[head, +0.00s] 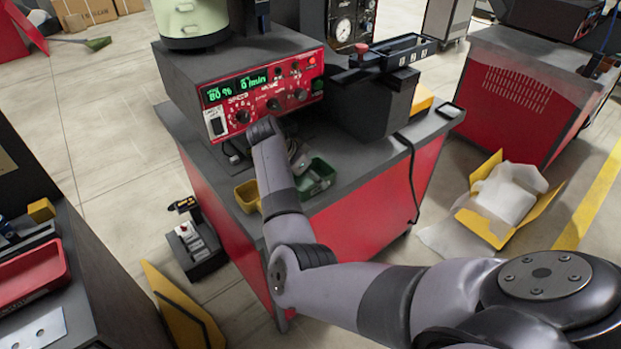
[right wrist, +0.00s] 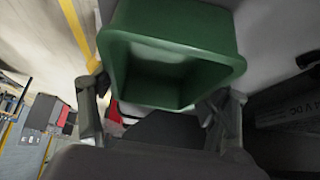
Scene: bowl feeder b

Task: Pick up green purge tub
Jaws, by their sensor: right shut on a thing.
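The green purge tub (head: 315,178) is at the front edge of the red-sided bench, partly hidden by my right arm in the head view. It also shows large in the right wrist view (right wrist: 218,35), with its open mouth toward the camera and nothing seen inside. My right gripper (right wrist: 160,108) is shut on the tub, with one finger at each side of it. In the head view the gripper (head: 299,160) is mostly hidden behind my arm. Whether the tub touches the bench top I cannot tell. My left gripper is not in view.
A yellow tub (head: 246,196) stands left of my forearm at the bench edge. A red control panel (head: 262,90) with green digits is behind. A dark box (head: 372,105) stands to the right. Bare bench top (head: 375,160) lies right of the green tub.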

